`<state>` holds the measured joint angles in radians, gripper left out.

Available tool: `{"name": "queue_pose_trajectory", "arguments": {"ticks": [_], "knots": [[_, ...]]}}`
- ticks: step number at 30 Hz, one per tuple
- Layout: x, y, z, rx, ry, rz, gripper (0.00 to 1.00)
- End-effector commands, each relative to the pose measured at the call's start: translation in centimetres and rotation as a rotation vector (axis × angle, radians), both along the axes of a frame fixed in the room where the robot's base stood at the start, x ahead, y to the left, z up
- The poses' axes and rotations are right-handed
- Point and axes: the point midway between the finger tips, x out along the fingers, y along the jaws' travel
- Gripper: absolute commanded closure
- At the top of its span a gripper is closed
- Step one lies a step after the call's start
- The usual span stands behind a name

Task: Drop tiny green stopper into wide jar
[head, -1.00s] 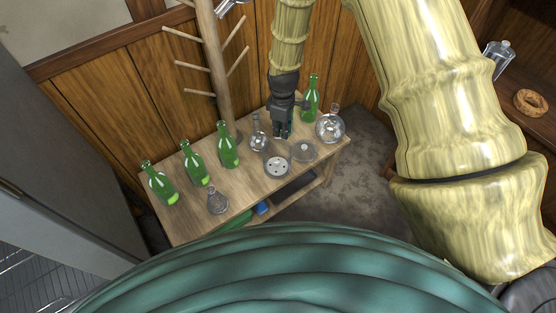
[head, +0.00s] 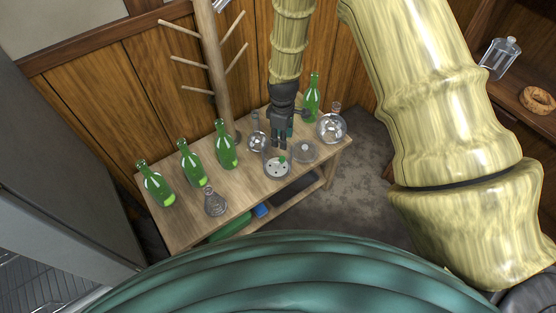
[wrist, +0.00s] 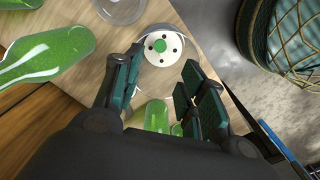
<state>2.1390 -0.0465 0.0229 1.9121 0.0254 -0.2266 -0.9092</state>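The tiny green stopper (wrist: 160,46) shows in the wrist view over the middle of a pale round disc with several dark holes. This disc is in the mouth of the wide round jar (wrist: 150,59). In the head view the stopper (head: 283,158) is a small green spot at the jar's (head: 276,168) far right part, just below my fingertips. I cannot tell whether it rests on the disc or is above it. My gripper (wrist: 163,72) is open in the wrist view, fingers apart with nothing between them. In the head view my gripper (head: 281,145) is above the jar's far side.
A clear round dish (head: 305,151) stands right beside the jar. A round flask (head: 331,127), a green bottle (head: 312,98) and a small flask (head: 257,141) stand close around. More green bottles (head: 226,146) and a conical flask (head: 215,203) stand left on the wooden table (head: 185,225).

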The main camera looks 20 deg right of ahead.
Motion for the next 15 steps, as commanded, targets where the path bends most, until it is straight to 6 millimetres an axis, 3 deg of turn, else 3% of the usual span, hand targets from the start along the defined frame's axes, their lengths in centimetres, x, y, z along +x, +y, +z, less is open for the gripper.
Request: {"name": "queue_pose_trajectory", "arguments": {"ticks": [9,15], "knots": [[0.0,0.0,0.2,0.001,-0.001,0.0,0.58],[0.1,0.0,2.1,0.0,-0.003,0.0,0.58]]}}
